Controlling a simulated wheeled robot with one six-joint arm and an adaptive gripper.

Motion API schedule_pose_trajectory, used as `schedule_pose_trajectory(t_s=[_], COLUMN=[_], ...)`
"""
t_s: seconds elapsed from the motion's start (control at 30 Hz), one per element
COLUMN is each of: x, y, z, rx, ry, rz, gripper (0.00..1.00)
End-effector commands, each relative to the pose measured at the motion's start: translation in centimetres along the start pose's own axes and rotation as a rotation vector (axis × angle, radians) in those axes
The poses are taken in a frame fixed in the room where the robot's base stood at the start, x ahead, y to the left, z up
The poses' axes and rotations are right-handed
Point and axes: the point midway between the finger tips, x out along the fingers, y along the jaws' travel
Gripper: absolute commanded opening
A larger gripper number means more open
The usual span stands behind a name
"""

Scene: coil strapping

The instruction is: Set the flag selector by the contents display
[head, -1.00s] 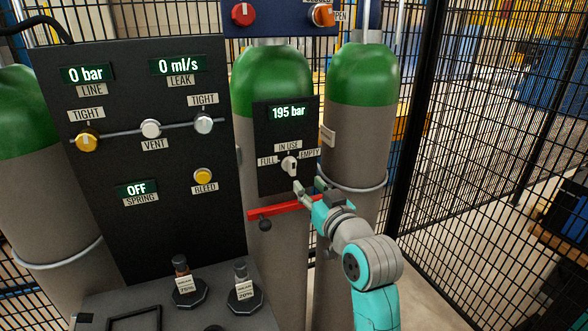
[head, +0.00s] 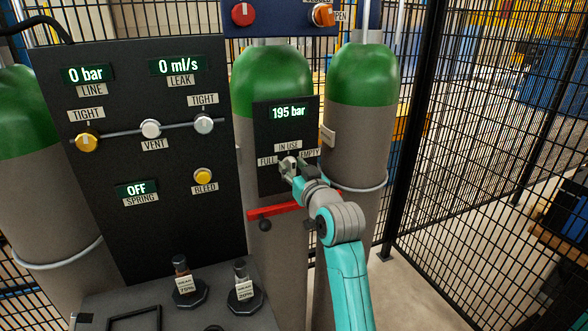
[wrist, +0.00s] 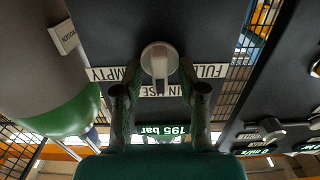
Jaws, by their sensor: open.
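The flag selector (wrist: 159,55) is a pale round knob with a raised bar on a dark panel. In the wrist view, which is upside down, its bar lies toward the IN USE label (wrist: 172,91). The FULL label (wrist: 208,71) and EMPTY label (wrist: 104,74) are to either side. The contents display (head: 288,112) above it reads 195 bar. My gripper (wrist: 159,76) is open, with one finger on each side of the knob. Contact with the knob cannot be told. In the head view my gripper (head: 289,168) partly covers the knob.
A red lever (head: 272,211) sticks out just below the selector panel. Green-topped cylinders (head: 362,75) stand behind it. The larger line and leak panel (head: 150,230) is at left, with two tagged items (head: 241,290) on its ledge. Mesh fencing (head: 490,150) is at right.

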Motion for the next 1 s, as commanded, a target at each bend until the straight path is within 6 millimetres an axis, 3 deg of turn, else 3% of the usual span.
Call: schedule_pose_trajectory(t_s=[0.03,0.17,0.2,0.67,1.0], x=[-0.01,-0.02,-0.02,-0.03,-0.03], y=[0.00,0.00,0.00,-0.03,-0.15], z=[0.01,0.02,0.02,0.03,0.06], rx=[0.000,0.000,0.000,-0.062,-0.316], ry=[0.000,0.000,0.000,0.000,0.000], rz=[0.000,0.000,0.000,0.000,0.000], gripper=[0.36,0.03,0.00,0.00,0.00])
